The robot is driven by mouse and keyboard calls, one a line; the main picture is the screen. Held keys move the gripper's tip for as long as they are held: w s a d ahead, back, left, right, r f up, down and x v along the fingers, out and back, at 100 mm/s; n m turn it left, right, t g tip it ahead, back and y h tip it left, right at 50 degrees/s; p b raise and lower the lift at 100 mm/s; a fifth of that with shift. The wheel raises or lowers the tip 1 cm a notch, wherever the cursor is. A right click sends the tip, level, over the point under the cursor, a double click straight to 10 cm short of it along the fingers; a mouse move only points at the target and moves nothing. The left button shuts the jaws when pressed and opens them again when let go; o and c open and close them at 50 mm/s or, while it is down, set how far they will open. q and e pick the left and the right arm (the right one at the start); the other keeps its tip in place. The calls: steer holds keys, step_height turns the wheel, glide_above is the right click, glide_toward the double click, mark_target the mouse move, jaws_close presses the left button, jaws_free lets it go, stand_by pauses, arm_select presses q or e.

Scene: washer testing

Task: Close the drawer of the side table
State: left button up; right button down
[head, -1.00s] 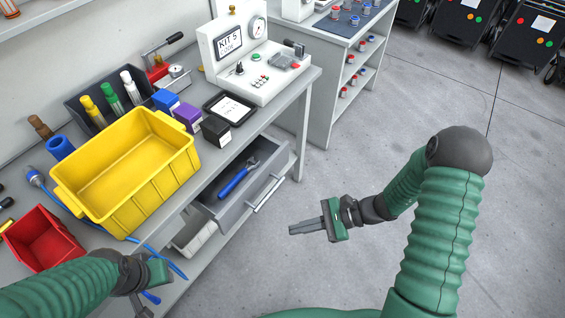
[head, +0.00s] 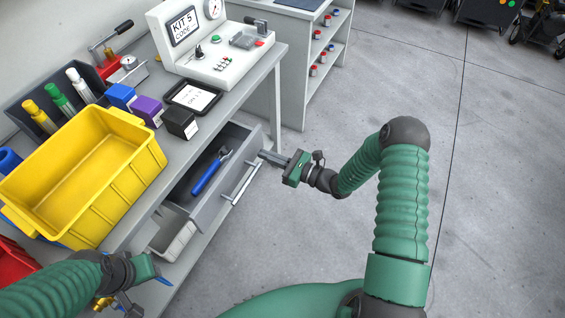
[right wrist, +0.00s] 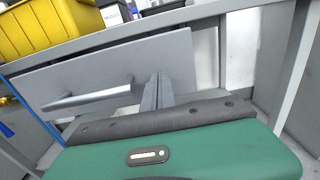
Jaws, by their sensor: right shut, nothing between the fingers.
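The drawer (head: 225,190) of the grey side table (head: 240,83) is pulled open under the tabletop. A blue-handled wrench (head: 211,171) lies inside it. The drawer has a bar handle (head: 241,184), which also shows in the right wrist view (right wrist: 87,96), left of the fingers. My right gripper (head: 263,155) is shut and empty, beside the far end of the drawer front. In the right wrist view its fingers (right wrist: 157,92) point at the right part of the drawer front; I cannot tell whether they touch it.
On the tabletop are a yellow bin (head: 125,178), a black tray (head: 193,97), small boxes (head: 180,123) and a white test unit (head: 222,62). A grey-white bin (head: 172,236) sits below the drawer.

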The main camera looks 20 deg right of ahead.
arm_select(q)
steer(key=shift+a+f, duration=0.2)
steer(key=shift+a, duration=0.15)
arm_select(e)
steer(key=shift+w+a+r, duration=0.1)
steer(key=shift+w+a, duration=0.55)
steer(key=shift+a, duration=0.15)
arm_select(q)
steer(key=shift+d, duration=0.1)
arm_select(e)
steer(key=shift+d, duration=0.1)
